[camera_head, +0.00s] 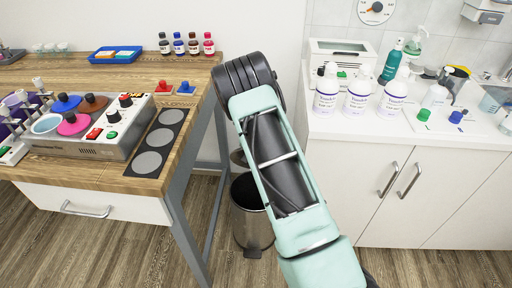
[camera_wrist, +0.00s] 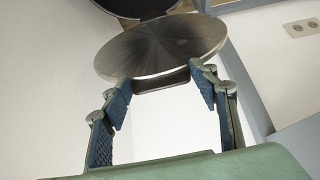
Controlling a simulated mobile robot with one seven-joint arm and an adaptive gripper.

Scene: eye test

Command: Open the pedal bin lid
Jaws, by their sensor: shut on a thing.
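The pedal bin (camera_head: 243,218) stands on the floor between the workbench and the white cabinet, partly hidden behind my arm. Its dark round top shows at the arm's left edge, and a grey lid (camera_head: 238,158) shows raised behind it. In the wrist view the lid is a round brushed-metal disc (camera_wrist: 165,46), with a dark rimmed round part (camera_wrist: 135,6), seemingly the bin's mouth, beyond it. My gripper (camera_wrist: 163,78) has its two blue-padded fingers spread at the lid's near edge, with a dark strip between their tips. The exact contact is hard to see. In the head view my arm hides the gripper.
The wooden workbench (camera_head: 150,190) with its grey leg (camera_head: 186,215) is close on the left. The white cabinet (camera_head: 385,190) with bottles on top is on the right. Bare wood floor (camera_head: 130,255) lies in front.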

